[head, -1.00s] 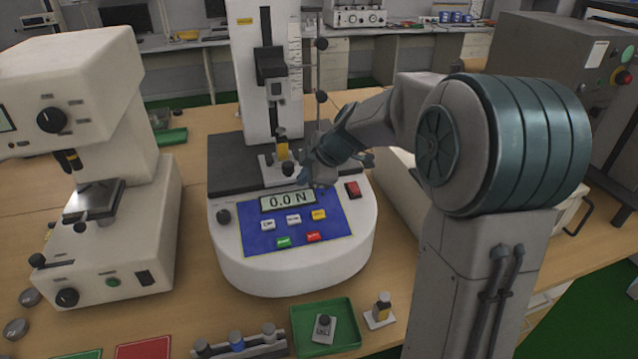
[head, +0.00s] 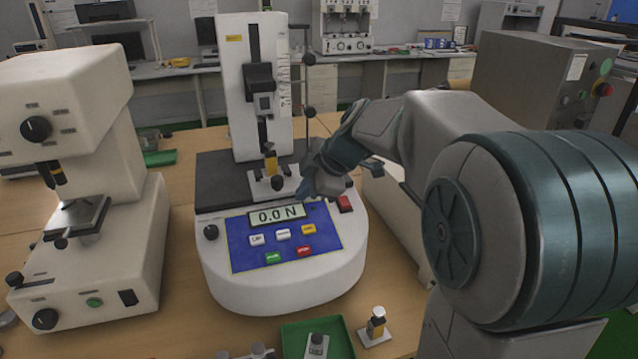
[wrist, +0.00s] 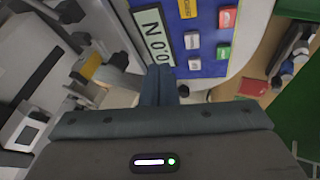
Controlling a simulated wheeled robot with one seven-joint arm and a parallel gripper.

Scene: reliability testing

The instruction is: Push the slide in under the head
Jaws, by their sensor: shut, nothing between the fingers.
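The force tester (head: 282,275) stands mid-view, with a blue panel and a display reading 0.0 N. Its head (head: 260,80) is a dark block on the white column. Below the head, a pale slide plate (head: 260,188) sits on the dark bed, with a yellow part (head: 270,160) and a black knob (head: 277,184) at its front. My gripper (head: 305,190) is right of the knob, just above the display's right end. In the wrist view the fingers (wrist: 158,85) are together and empty, over the display edge. Whether they touch the slide cannot be told.
A second cream tester (head: 80,250) stands at the left. A grey cabinet machine (head: 545,85) is at the back right. Bare wooden table shows between the two testers.

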